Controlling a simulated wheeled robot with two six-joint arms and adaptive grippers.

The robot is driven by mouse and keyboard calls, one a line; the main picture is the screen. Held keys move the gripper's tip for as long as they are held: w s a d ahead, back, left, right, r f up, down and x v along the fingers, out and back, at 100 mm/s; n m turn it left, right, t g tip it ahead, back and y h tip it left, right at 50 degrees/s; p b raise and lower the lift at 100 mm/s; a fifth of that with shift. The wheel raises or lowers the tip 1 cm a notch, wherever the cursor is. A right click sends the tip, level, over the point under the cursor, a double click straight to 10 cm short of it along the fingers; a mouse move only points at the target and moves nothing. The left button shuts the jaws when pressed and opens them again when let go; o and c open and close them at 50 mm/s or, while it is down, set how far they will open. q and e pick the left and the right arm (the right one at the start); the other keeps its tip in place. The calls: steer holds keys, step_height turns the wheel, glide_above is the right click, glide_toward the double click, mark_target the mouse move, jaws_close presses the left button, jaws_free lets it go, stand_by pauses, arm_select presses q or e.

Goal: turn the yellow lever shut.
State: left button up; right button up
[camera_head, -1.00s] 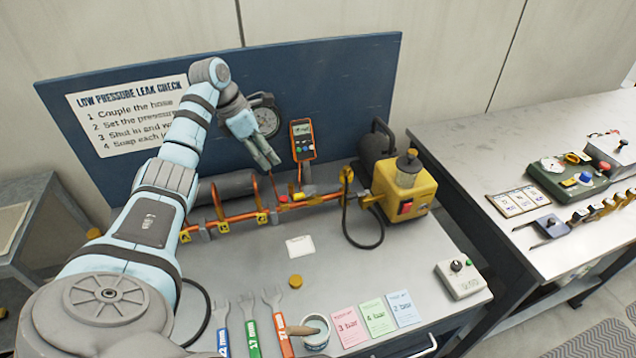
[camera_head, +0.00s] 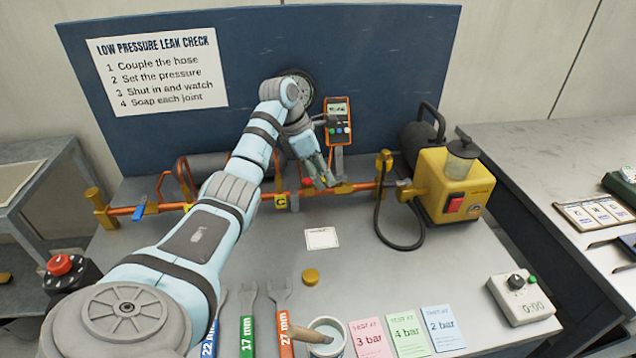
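A copper pipe run (camera_head: 345,187) with yellow fittings crosses the bench in front of the blue board. My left gripper (camera_head: 321,181) points down at this pipe, just left of the hose connection. Its fingers are close together, and I cannot tell whether they hold anything. A small red and yellow part (camera_head: 308,183) shows beside the fingertips. I cannot tell whether it is the yellow lever, because the gripper covers this stretch of pipe. A blue lever (camera_head: 138,213) hangs at the pipe's left end. My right gripper is not in view.
A yellow pump unit (camera_head: 447,186) with a black hose (camera_head: 381,228) stands to the right. An orange meter (camera_head: 338,123) stands behind the gripper. Wrenches (camera_head: 247,325), a pot (camera_head: 326,338) and colored cards (camera_head: 406,334) lie in front. The middle bench is mostly clear.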

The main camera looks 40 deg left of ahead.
arm_select(q)
steer(key=shift+d, duration=0.1)
steer(key=shift+w, duration=0.1)
jaws_close()
steer(key=shift+s+d+r+n+p, duration=0.25)
steer(key=shift+n+p, duration=0.25)
steer(key=shift+p, duration=0.5)
steer(key=shift+d+f+n, duration=0.1)
steer(key=shift+n, duration=0.2)
steer(key=shift+f, duration=0.15)
jaws_free()
